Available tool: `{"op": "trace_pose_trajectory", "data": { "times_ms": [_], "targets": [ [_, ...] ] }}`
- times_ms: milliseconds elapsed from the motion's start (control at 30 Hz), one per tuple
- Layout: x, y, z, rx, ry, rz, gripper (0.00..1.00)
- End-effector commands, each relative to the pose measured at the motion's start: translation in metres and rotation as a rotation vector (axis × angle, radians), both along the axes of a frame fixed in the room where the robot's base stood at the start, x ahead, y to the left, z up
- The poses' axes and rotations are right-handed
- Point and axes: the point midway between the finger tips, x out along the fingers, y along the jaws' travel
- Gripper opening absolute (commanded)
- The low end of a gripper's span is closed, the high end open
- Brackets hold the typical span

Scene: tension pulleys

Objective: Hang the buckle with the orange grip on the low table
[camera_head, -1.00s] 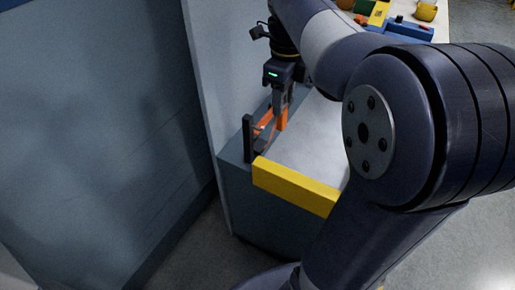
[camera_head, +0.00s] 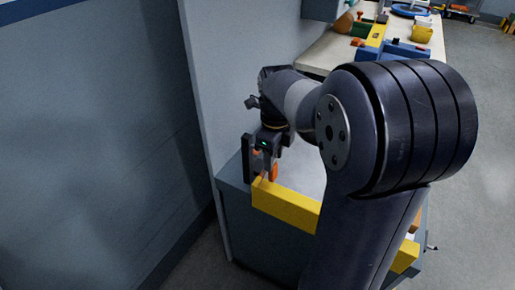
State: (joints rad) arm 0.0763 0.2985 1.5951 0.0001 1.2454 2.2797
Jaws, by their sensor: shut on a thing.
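My gripper (camera_head: 268,158) is at the near left corner of the low table, just behind its yellow front edge. It is shut on the orange grip (camera_head: 274,172), which shows below and beside the fingers. The rest of the buckle is mostly hidden by my gripper. A dark upright post (camera_head: 246,157) stands at the table's left corner, close beside my gripper. I cannot tell whether the buckle touches the post. The low table (camera_head: 236,190) has grey-blue sides and a yellow bar (camera_head: 285,205) along its front. My arm covers much of its right part.
A grey wall panel (camera_head: 205,100) rises close on the left of the low table. Behind, a long pale bench (camera_head: 335,50) holds a blue block (camera_head: 402,49), a yellow bin (camera_head: 422,33) and other parts. Open floor (camera_head: 475,200) lies to the right.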

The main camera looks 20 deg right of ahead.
Motion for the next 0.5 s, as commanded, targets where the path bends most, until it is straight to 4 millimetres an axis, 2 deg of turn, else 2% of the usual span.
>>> {"op": "trace_pose_trajectory", "data": {
  "times_ms": [100, 267, 500],
  "targets": [
    [0.015, 0.008, 0.0, 0.0, 0.003, 0.001, 0.06],
    [0.023, 0.013, 0.0, 0.0, 0.003, 0.001, 0.06],
    [0.048, 0.026, -0.001, 0.0, 0.006, 0.001, 0.06]
  ]
}}
